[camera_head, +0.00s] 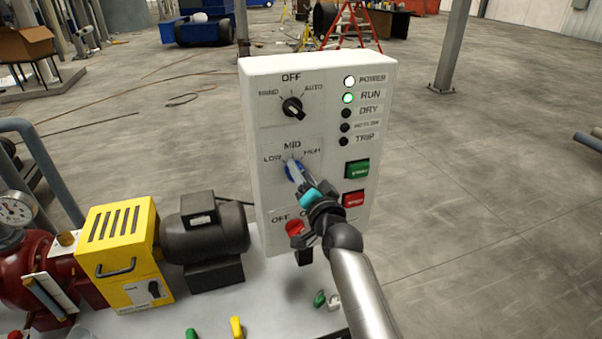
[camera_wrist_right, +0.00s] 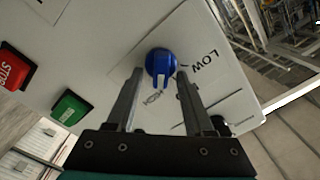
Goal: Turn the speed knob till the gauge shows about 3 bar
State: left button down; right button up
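The blue speed knob (camera_head: 294,171) sits on the white control panel (camera_head: 258,135), under the MID label and between LOW and HIGH. It also shows in the right wrist view (camera_wrist_right: 160,62), with its ridge towards my gripper. My right gripper (camera_head: 300,180) is in front of the knob. In the right wrist view its two fingers (camera_wrist_right: 158,88) are apart, one on each side of the knob, with gaps visible. The pressure gauge (camera_head: 15,211) is at the left edge; its reading is too small to tell. My left gripper is not in view.
Above the knob is a black HAND-OFF-AUTO selector (camera_head: 292,107). To its right are a green button (camera_head: 357,168) and a red button (camera_head: 353,199). The RUN lamp (camera_head: 348,98) is lit green. A red knob (camera_head: 295,228) is below. A yellow box (camera_head: 120,245) and black motor (camera_head: 205,230) stand left.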

jog(key=shift+s, duration=0.1)
jog(key=v, duration=1.5)
jog(key=shift+d, duration=0.1)
jog(key=s+d+f+n+g+h+b, duration=0.1)
jog(key=s+f+g+b, duration=0.25)
jog(key=f, duration=1.05)
jog(key=s+d+f+n+g+h+b, duration=0.15)
jog(key=s+f, duration=0.35)
jog(key=f, duration=0.9)
jog(key=s+d+f+n+g+h+b, duration=0.1)
jog(key=s+f+g+b, duration=0.25)
jog(key=f, duration=1.05)
jog(key=s+d+f+n+g+h+b, duration=0.1)
jog(key=s+d+f+n+g+b, duration=0.1)
jog(key=s+f, duration=1)
jog(key=s+d+f+n+g+h+b, duration=0.1)
jog(key=s+d+f+n+g+b, duration=0.1)
jog(key=s+d+f+g+b, duration=0.2)
jog(key=s+d+f+g, duration=0.1)
jog(key=s+d+f, duration=0.1)
jog(key=s+f, duration=0.2)
jog(key=s+d+f, duration=0.1)
jog(key=s+f, duration=0.3)
jog(key=s, duration=0.7)
jog(key=shift+d+g, duration=0.35)
jog(key=shift+d, duration=0.05)
jog(key=shift+f+n, duration=0.15)
jog(key=shift+n, duration=0.2)
